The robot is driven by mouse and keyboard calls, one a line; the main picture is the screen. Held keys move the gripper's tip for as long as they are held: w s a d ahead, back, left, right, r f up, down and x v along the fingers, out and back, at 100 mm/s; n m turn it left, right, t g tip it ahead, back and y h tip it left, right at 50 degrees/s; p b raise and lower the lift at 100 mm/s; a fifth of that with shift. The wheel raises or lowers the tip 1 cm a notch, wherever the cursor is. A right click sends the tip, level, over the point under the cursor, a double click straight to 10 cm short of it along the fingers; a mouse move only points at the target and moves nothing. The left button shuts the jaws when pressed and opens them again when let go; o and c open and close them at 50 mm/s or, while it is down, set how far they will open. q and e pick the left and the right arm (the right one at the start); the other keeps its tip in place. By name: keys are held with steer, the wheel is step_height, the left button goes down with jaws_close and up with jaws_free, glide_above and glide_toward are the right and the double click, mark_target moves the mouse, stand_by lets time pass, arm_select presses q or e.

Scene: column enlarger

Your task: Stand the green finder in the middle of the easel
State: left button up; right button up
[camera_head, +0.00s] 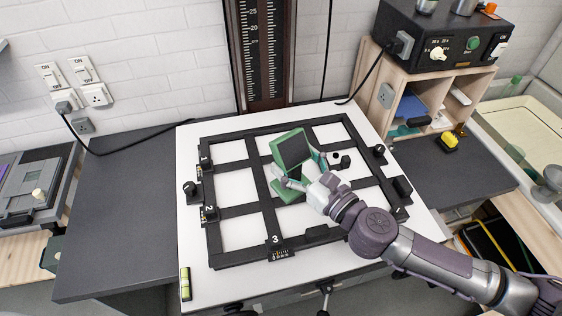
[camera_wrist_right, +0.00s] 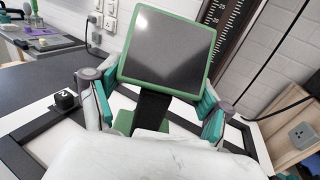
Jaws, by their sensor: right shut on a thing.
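The green finder (camera_head: 292,150) has a dark, tilted panel in a green frame and a green foot below. It is over the middle of the easel (camera_head: 233,258), a black frame with crossing bars on a white board. My right gripper (camera_head: 304,172) is shut on the finder from the near right side. In the right wrist view the finder's dark panel (camera_wrist_right: 168,48) stands above my right gripper (camera_wrist_right: 158,108), with a teal fingertip on each side. I cannot tell whether the foot touches the easel. My left gripper is not in view.
A black column with scales (camera_head: 264,50) rises behind the easel. A black control box (camera_head: 440,38) sits on a wooden shelf at the back right. A small green-yellow level (camera_head: 185,283) lies at the board's front left corner. The dark worktop at left is clear.

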steer(key=w, duration=0.1)
steer(key=w+f, duration=0.1)
steer(key=shift+w+a, duration=0.25)
steer(key=shift+w, duration=0.05)
arm_select(q)
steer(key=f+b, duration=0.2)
steer(key=b, duration=0.1)
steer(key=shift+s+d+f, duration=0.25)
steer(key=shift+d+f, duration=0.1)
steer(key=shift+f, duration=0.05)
arm_select(e)
steer(key=w+f, duration=0.9)
steer(key=shift+d+f, duration=0.25)
steer(key=shift+d, duration=0.15)
steer(key=shift+s+f, duration=0.1)
steer(key=shift+f, duration=0.05)
steer(key=o, duration=1.4)
steer(key=shift+f, duration=0.2)
steer(key=shift+c, duration=0.2)
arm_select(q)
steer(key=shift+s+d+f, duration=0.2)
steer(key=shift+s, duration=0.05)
arm_select(e)
steer(key=o, duration=0.4)
